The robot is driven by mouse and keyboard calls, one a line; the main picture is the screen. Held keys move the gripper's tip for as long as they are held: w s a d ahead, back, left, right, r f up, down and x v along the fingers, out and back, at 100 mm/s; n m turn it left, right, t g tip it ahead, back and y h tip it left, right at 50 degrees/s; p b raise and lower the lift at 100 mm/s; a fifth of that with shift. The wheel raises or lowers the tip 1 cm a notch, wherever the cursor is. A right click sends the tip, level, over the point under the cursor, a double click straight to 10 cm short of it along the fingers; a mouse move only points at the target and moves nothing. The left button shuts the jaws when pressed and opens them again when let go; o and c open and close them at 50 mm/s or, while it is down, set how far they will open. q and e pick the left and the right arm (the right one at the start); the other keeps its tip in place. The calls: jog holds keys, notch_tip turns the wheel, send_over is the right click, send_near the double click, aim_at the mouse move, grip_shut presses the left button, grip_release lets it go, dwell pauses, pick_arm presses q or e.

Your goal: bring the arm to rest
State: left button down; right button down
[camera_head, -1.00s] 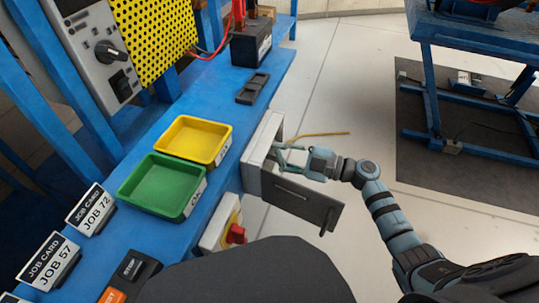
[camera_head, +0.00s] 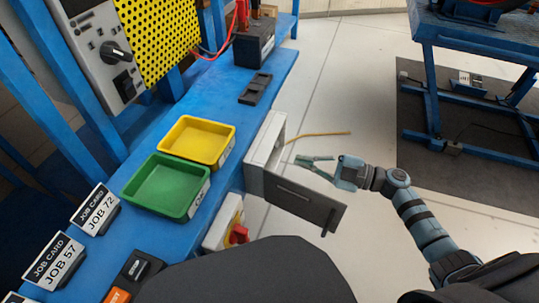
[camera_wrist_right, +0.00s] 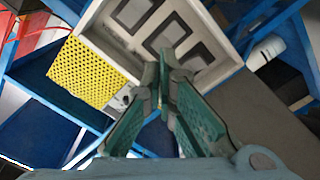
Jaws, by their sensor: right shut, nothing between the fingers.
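My right gripper (camera_head: 312,163) is shut and empty, in the air just right of the open grey metal box (camera_head: 268,140) on the bench's side. It stands beyond the box's grey door (camera_head: 300,203), apart from it as far as I can tell. In the right wrist view the green fingers (camera_wrist_right: 165,72) come together at the tips, in front of the box's pale frame (camera_wrist_right: 95,22), which has dark-outlined slots inside. My right arm reaches in from the lower right. My left gripper is not in view.
The blue bench (camera_head: 225,100) holds a yellow tray (camera_head: 222,150), a green tray (camera_head: 190,212), job cards (camera_head: 55,262) and a black battery (camera_head: 253,45). A red knob (camera_head: 238,235) sits below the box. A blue stand (camera_head: 470,150) is at right.

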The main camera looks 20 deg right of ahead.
jog(key=shift+v, duration=0.95)
